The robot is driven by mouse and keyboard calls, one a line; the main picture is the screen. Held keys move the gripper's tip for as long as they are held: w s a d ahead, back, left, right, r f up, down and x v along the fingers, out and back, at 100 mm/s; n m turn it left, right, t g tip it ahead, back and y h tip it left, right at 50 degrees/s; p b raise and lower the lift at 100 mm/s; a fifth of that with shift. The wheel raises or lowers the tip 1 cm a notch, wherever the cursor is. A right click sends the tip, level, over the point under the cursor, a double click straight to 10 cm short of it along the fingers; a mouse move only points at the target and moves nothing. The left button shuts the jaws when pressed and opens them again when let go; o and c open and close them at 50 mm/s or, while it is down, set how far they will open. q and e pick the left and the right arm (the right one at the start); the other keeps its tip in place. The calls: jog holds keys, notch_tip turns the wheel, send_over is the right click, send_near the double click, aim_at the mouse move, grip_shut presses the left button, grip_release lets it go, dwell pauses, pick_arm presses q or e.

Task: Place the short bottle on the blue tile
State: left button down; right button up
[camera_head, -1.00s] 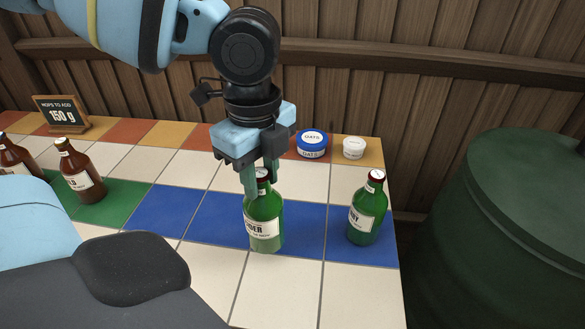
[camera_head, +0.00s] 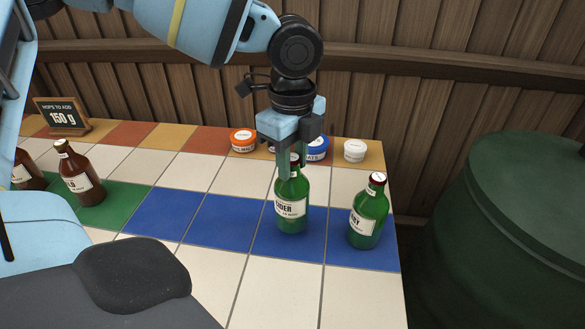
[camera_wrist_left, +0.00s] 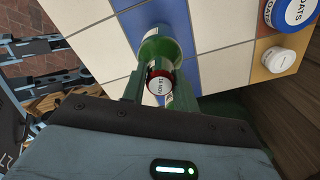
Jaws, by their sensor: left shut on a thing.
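My left gripper (camera_head: 290,172) is shut on the neck of a green bottle (camera_head: 292,202) with a white cider label and a dark red cap. The bottle is upright, with its base over a blue tile (camera_head: 268,246); I cannot tell whether it touches the tile. In the left wrist view the bottle's cap (camera_wrist_left: 161,82) sits between the fingers, with blue tile (camera_wrist_left: 225,70) beside it. A second green bottle (camera_head: 367,215) stands on the blue tile at the right end of the row.
Brown bottles (camera_head: 82,178) stand at the left, one on the green tile (camera_head: 118,207). Orange-lidded (camera_head: 243,140), blue-lidded (camera_head: 317,148) and white (camera_head: 355,150) jars stand at the back. The left blue tiles are bare. A large green barrel (camera_head: 520,230) stands right of the counter.

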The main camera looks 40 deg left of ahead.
pick_arm(q)
jog(key=shift+f, duration=1.15)
jog(key=c, duration=1.1)
grip_release()
jog(key=shift+r, duration=0.3)
notch_tip(320, 180, up, 12)
jog(key=shift+f+p, duration=0.2)
jog(key=shift+p, duration=0.5)
